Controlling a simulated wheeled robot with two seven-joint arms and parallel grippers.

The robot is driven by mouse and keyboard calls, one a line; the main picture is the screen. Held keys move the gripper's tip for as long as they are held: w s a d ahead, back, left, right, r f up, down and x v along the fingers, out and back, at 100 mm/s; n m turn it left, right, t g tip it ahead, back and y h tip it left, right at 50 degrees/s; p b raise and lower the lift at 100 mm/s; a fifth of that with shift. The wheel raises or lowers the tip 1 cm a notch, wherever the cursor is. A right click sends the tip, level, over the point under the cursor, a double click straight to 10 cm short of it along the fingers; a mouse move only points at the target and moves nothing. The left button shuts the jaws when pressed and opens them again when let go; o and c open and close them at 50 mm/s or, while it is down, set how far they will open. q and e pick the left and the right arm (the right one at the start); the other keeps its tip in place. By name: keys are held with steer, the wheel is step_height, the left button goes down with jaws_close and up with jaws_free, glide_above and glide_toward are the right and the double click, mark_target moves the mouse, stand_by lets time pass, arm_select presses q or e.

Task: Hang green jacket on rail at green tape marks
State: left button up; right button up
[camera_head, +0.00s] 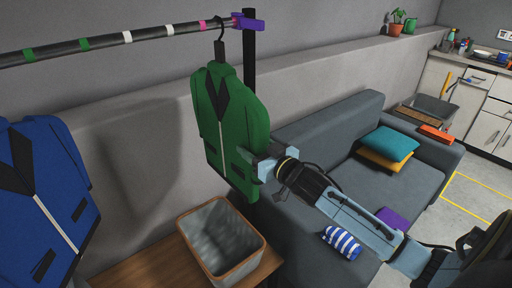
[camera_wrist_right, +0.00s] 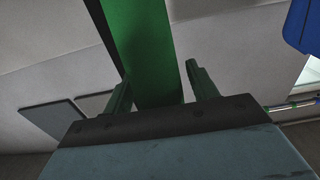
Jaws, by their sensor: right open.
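The green jacket (camera_head: 235,120) hangs upright from a black hanger whose hook is at the right end of the rail (camera_head: 60,48), just right of a pink mark. Two green tape marks, one (camera_head: 28,55) and another (camera_head: 85,44), are on the rail's left part. My right gripper (camera_head: 262,166) is open at the jacket's lower right side. In the right wrist view, green cloth (camera_wrist_right: 148,55) shows between the spread fingers of the gripper (camera_wrist_right: 160,90); I cannot tell whether they touch it. My left gripper is not in view.
White marks (camera_head: 127,37) and a pink mark (camera_head: 203,25) are also on the rail. A purple bracket (camera_head: 248,22) ends it at a black post. Below are a bin (camera_head: 222,245) on a wooden bench and a grey sofa (camera_head: 330,140).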

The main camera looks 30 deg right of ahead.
jaws_close()
steer(key=shift+r+p, duration=0.45)
steer(key=shift+p, duration=0.2)
steer(key=shift+r, duration=0.1)
steer(key=shift+f, duration=0.4)
